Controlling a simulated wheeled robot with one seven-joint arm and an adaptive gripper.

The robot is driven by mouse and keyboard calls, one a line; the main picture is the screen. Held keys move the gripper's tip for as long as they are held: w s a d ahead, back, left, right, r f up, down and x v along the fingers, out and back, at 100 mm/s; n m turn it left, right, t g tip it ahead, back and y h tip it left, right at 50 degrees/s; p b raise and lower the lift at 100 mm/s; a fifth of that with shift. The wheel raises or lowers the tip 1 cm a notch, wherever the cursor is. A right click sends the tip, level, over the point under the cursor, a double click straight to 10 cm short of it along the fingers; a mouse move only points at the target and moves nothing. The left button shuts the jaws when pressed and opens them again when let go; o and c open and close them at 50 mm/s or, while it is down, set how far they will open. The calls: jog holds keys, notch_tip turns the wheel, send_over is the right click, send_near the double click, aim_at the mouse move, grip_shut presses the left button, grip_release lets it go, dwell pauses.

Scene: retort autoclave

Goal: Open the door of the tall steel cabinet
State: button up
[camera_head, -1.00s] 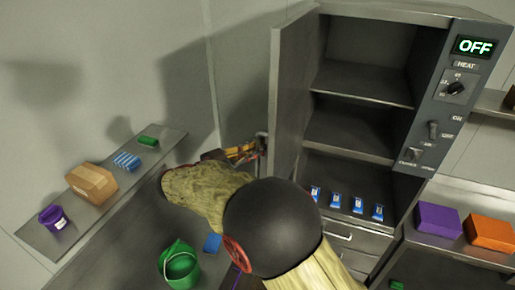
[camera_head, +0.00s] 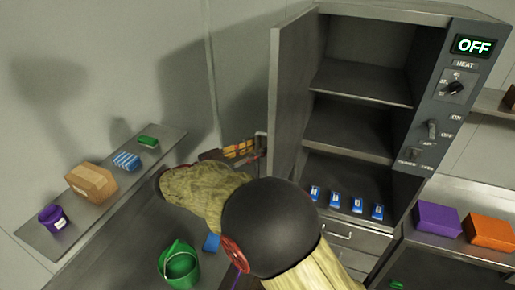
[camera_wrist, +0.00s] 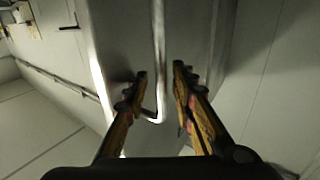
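The tall steel cabinet (camera_head: 383,18) stands at the right in the head view. Its door (camera_head: 292,95) stands open, swung out to the left, and the shelves inside show. In the wrist view the door's outer face (camera_wrist: 125,40) carries a long vertical bar handle (camera_wrist: 159,50). My gripper (camera_wrist: 160,72) is open, with one finger on each side of the handle and visible gaps between. In the head view my gripper (camera_head: 258,147) is beside the door's outer side, and my arm partly hides it.
Several blue-and-white packets (camera_head: 335,200) stand inside the cabinet. A control panel (camera_head: 447,105) reads OFF. Purple (camera_head: 438,218) and orange (camera_head: 489,230) boxes sit on the right bench. A green bucket (camera_head: 179,264) stands nearer.

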jog(key=v, duration=1.1)
jog(key=shift+s+a, duration=0.25)
